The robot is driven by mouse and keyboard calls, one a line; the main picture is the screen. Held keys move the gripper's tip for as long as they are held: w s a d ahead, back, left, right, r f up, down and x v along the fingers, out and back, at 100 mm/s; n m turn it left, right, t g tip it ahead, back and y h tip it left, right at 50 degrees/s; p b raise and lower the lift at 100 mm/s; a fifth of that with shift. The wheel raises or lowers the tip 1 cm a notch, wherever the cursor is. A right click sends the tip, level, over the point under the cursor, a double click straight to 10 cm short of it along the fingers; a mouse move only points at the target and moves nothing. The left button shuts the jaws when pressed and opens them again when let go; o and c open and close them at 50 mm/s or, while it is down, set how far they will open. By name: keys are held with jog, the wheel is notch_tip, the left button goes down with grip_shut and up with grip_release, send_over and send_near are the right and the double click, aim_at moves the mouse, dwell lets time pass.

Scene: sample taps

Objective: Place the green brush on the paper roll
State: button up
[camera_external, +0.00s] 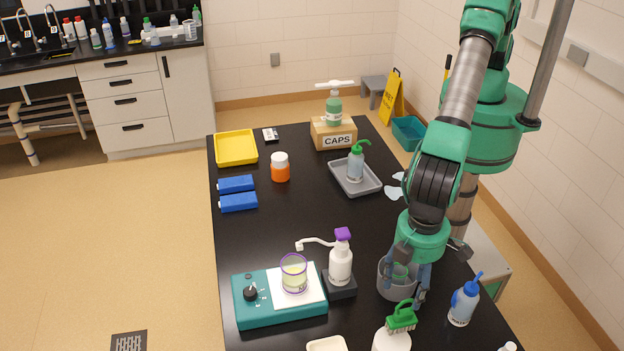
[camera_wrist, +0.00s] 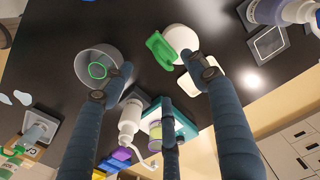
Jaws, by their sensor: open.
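The green brush (camera_external: 402,318) is at the front of the black table, at the top of a white rounded object (camera_external: 391,341) that looks like the paper roll. In the wrist view the brush (camera_wrist: 160,50) overlaps the left edge of the white round top (camera_wrist: 181,40); whether it rests fully on it I cannot tell. My gripper (camera_external: 412,283) is open with its fingers spread, behind the brush and beside a grey pot (camera_external: 387,283). In the wrist view nothing is held between the fingers (camera_wrist: 160,88).
The grey pot also shows in the wrist view (camera_wrist: 86,56), with a green ring inside. A blue-capped bottle (camera_external: 463,302) stands right. A white pump bottle (camera_external: 341,264) and teal hotplate (camera_external: 258,310) with a beaker (camera_external: 294,277) stand left. The table's middle is clear.

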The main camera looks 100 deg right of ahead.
dwell(0.3)
jog(key=w+d+r+t+y, duration=0.1)
jog(key=w+d+r, duration=0.1)
jog(key=d+r, duration=1.2)
jog(key=w+d+r+t, duration=0.1)
jog(key=w+d+r, duration=0.1)
jog(key=d+r, duration=1.15)
jog(key=s+d+r+t, duration=0.1)
jog(key=s+d+r, duration=0.4)
jog(key=d, duration=0.4)
jog(key=s+d+r, duration=0.4)
jog(key=s+d, duration=0.2)
jog(key=d, duration=0.4)
jog(key=s+d+r+t, duration=0.1)
jog(key=s+d+r, duration=0.4)
jog(key=d, duration=0.4)
jog(key=s+d+f, duration=0.1)
jog(key=s+d, duration=0.4)
jog(key=s, duration=0.4)
jog(key=s+d+f+t+h, duration=0.1)
jog(key=s+d+f, duration=0.1)
jog(key=s+d, duration=0.4)
jog(key=s, duration=0.3)
jog(key=shift+d+f+t, duration=0.15)
jog(key=shift+d+t, duration=0.15)
jog(key=shift+f, duration=0.15)
